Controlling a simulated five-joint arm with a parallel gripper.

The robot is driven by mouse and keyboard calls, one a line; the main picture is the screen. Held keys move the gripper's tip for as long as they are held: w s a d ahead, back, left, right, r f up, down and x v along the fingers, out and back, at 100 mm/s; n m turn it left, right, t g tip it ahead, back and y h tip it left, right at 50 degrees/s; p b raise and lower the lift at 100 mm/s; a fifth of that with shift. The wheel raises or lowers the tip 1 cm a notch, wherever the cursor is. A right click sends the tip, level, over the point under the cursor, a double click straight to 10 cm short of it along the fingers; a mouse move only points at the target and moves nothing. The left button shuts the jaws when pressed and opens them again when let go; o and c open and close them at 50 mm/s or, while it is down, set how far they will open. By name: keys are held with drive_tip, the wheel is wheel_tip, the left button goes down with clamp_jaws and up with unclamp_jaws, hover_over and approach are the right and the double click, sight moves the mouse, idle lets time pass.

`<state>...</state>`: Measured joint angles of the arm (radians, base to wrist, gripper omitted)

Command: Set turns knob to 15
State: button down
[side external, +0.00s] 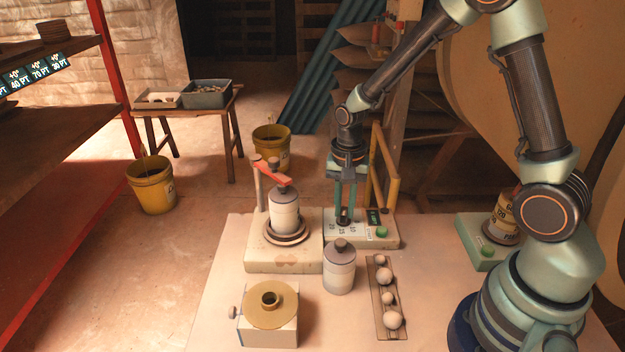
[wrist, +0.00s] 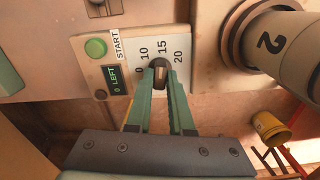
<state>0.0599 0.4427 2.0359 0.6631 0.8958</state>
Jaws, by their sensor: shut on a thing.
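The turns knob (wrist: 160,66) is a small dark knob on a pale panel (wrist: 122,50). The numbers 0, 10, 15 and 20 are printed around it. My gripper (wrist: 161,76) is shut on the knob, with its green fingers on either side of it. In the side view my gripper (side external: 345,214) points straight down at the panel (side external: 389,241). The fingers partly hide the knob, and I cannot clearly read which number it points to.
A green START button (wrist: 95,47) and a display reading "0 LEFT" (wrist: 115,79) are beside the knob. A press with a red lever (side external: 272,174) stands left of the panel. A grey canister (side external: 339,268) and a tray of balls (side external: 380,324) stand in front.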

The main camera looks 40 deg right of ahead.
sight(344, 210)
idle(0.3)
drive_tip(key=c, duration=0.8)
unclamp_jaws()
drive_tip(key=shift+r, duration=0.1)
wheel_tip(344, 210, up, 12)
